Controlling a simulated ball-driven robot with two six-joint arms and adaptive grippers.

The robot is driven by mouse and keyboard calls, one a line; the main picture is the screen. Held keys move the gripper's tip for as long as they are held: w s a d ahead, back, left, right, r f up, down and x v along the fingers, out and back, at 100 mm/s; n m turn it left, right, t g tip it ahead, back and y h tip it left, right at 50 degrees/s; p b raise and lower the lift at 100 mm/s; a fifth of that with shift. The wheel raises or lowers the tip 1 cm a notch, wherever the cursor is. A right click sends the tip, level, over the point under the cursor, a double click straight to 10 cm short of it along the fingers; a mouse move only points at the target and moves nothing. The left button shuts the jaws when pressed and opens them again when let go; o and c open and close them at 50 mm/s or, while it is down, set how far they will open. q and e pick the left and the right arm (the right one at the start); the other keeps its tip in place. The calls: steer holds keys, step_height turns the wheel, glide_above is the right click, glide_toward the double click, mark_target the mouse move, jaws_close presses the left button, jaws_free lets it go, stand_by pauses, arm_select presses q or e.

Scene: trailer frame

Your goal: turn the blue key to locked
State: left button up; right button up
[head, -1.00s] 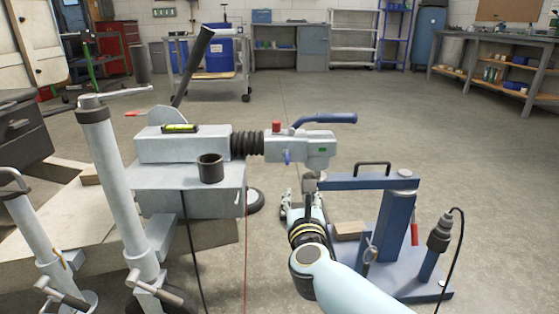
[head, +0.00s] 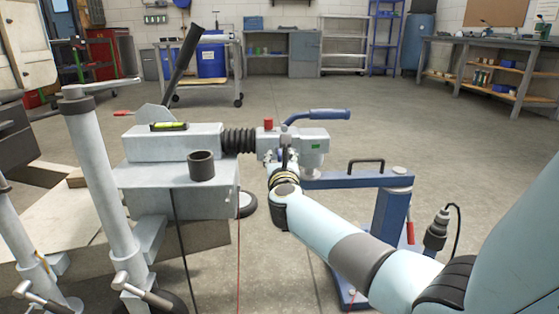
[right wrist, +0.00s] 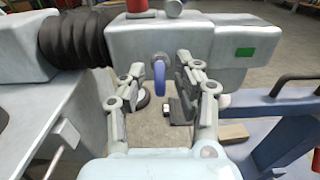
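The blue key (right wrist: 159,82) hangs down from a round silver lock on the front side of the grey coupling head (right wrist: 195,42), in the right wrist view. My right gripper (right wrist: 160,72) is open, with one finger on each side of the key and visible gaps to it. In the head view, the right gripper (head: 282,158) is in front of the coupling head (head: 305,142) and hides the key. A small green window (right wrist: 245,52) is on the coupling head, right of the key. My left gripper is not in view.
A blue handle (head: 318,114) and a red knob (head: 268,124) are on top of the coupling. A black bellows (head: 238,141) lies left of it. A blue stand with an arm (head: 345,181) is close on the right. Open floor lies behind.

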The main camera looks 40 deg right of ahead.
steer(key=shift+c, duration=0.2)
jaws_close()
